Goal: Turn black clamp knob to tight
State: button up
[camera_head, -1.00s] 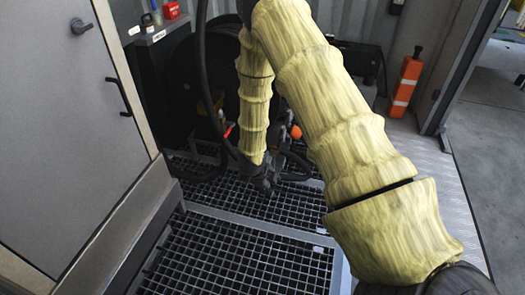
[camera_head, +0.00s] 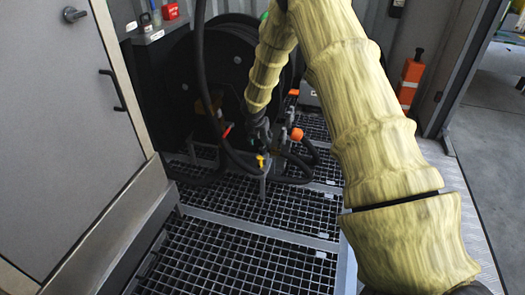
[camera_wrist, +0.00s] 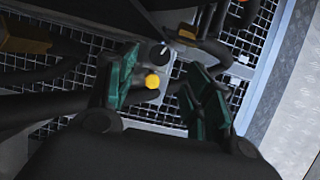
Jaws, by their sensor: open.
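A black round knob with a white mark (camera_wrist: 160,52) shows in the wrist view, just beyond my fingertips and slightly right of the middle. It looks like the clamp knob. A yellow round part (camera_wrist: 152,81) sits close to it, between my fingers in the picture. My gripper (camera_wrist: 157,74) is open, with green finger pads on either side and nothing held. In the head view my gripper (camera_head: 259,135) hangs above the yellow part (camera_head: 260,160), in front of the hose reel. The black knob cannot be made out there.
Black hoses (camera_head: 230,145) loop around the fittings. An orange knob (camera_head: 297,134) sits close to the right of my gripper. The black reel (camera_head: 185,85) stands behind. Metal grating (camera_head: 235,255) is clear in front. A grey cabinet (camera_head: 60,130) is at left.

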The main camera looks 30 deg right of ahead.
aim_at(263, 149)
jog(key=b+x, duration=0.3)
jog(key=x, duration=0.4)
jog(key=shift+d+f, duration=0.1)
jog(key=shift+f, duration=0.2)
jog(key=c, duration=1)
